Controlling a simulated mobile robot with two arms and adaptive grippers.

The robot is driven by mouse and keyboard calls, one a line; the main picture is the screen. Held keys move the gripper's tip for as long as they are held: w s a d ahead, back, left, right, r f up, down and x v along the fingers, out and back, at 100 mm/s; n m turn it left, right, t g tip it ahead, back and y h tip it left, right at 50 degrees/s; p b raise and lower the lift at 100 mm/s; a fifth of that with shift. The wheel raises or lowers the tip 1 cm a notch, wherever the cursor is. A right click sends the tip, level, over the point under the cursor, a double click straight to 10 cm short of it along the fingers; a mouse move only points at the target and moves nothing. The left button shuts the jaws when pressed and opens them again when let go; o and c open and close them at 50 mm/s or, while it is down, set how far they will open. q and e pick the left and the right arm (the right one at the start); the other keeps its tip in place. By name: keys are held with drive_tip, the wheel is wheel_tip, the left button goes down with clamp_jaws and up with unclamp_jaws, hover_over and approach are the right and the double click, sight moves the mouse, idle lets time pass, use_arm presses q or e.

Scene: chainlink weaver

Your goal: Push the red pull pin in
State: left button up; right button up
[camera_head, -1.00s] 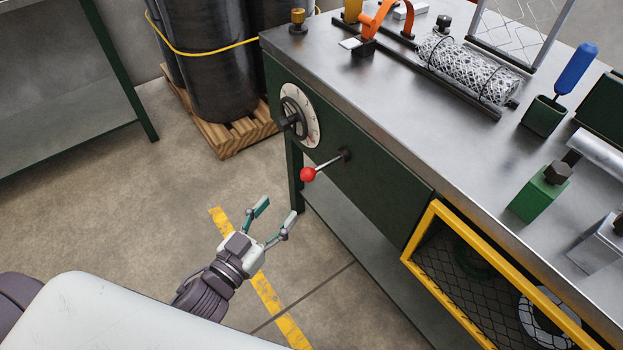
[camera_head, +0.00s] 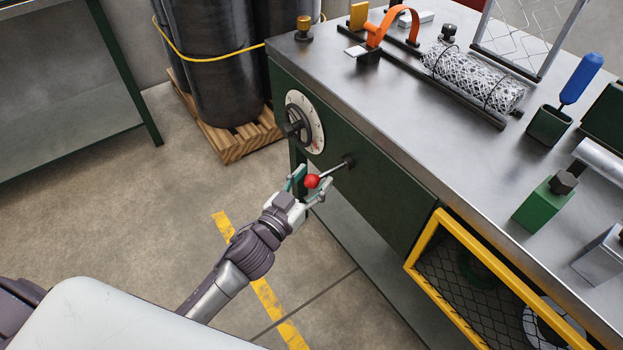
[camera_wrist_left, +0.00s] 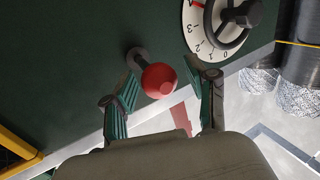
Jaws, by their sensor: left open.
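The red pull pin is a red ball knob (camera_head: 312,181) on a thin metal rod that stands out from the dark green bench front. My left gripper (camera_head: 307,184) is open, with its fingers on either side of the knob. In the left wrist view the red knob (camera_wrist_left: 159,80) sits between the two green-padded fingers (camera_wrist_left: 162,95), near their tips. A small gap shows on the right side; whether the left finger touches is unclear. The rod runs behind the knob to a dark collar on the panel. My right gripper is not in view.
A dial with a dark handwheel (camera_head: 304,122) is on the bench front, left of the pin. A yellow-framed mesh guard (camera_head: 427,236) stands out at the lower right. The bench top (camera_head: 400,118) holds a wire mesh roll (camera_head: 478,77). Open floor lies left.

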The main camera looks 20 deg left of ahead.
sight(327, 174)
use_arm(q)
clamp_jaws()
drive_tip(key=w+d, duration=0.2)
drive_tip(key=w, duration=0.1)
drive_tip(key=shift+w+d, duration=0.3)
drive_tip(key=shift+d, duration=0.1)
drive_tip(key=shift+r, duration=0.1)
drive_tip(key=shift+c, duration=1.2)
unclamp_jaws()
drive_tip(key=shift+w, duration=0.1)
drive_tip(key=shift+o, duration=1.2)
drive_tip(key=shift+d, duration=0.15)
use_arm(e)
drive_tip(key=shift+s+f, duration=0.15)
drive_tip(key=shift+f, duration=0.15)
